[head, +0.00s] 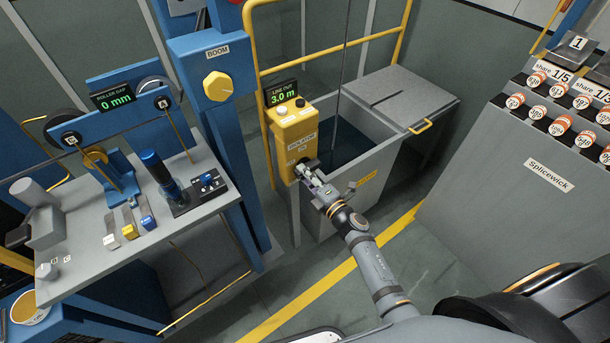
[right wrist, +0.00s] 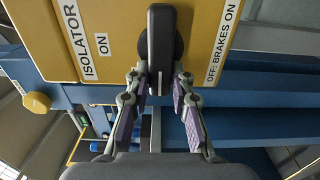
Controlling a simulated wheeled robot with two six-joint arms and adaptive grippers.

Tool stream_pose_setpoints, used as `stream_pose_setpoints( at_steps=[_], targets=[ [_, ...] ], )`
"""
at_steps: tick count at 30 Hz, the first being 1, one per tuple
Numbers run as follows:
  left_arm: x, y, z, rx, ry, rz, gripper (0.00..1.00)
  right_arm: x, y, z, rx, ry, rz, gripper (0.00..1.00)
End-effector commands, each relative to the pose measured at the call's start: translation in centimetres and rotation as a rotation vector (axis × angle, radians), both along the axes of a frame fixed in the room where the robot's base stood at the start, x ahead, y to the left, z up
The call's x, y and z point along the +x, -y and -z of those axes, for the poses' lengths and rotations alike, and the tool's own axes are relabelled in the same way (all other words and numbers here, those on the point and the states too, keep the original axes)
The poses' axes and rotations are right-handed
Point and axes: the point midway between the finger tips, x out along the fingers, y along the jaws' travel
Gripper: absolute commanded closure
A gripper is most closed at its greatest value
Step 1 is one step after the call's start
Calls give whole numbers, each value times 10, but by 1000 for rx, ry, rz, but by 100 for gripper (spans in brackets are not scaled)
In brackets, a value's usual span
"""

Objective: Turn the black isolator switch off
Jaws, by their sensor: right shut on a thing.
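The black isolator switch (right wrist: 160,45) sits on the front of a yellow box (head: 290,133) labelled ISOLATOR. In the right wrist view its long handle runs up and down the picture, between the ON label (right wrist: 102,43) on the left and the OFF: BRAKES ON label (right wrist: 222,45) on the right. My right gripper (head: 307,171) is at the box's lower front, and in the right wrist view its fingers (right wrist: 160,82) are shut on the handle's near end. In the head view the gripper mostly hides the switch. My left gripper is not in view.
A grey tank (head: 345,200) with a lid stands right beside the box. A blue BOOM post (head: 222,120) and a grey lever bench (head: 110,240) are on the left. A grey Splicewick cabinet (head: 530,220) is on the right. A yellow rail (head: 335,52) runs behind.

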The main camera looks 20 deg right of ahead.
Motion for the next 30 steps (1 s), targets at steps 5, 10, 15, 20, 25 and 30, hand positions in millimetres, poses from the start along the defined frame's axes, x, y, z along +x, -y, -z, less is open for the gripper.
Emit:
stream_pose_setpoints(
  at_steps=[5,10,15,20,25,30],
  targets=[
    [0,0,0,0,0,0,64,-1,0,1,-7,-1,-1,100],
    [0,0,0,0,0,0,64,-1,0,2,-7,-1,-1,100],
    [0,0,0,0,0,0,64,-1,0,1,-6,-1,-1,57],
    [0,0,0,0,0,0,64,0,0,1,-5,0,0,55],
    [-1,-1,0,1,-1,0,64,-2,1,1,-5,0,0,55],
    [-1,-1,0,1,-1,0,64,-26,9,2,-6,-3,-1,55]
  ],
)
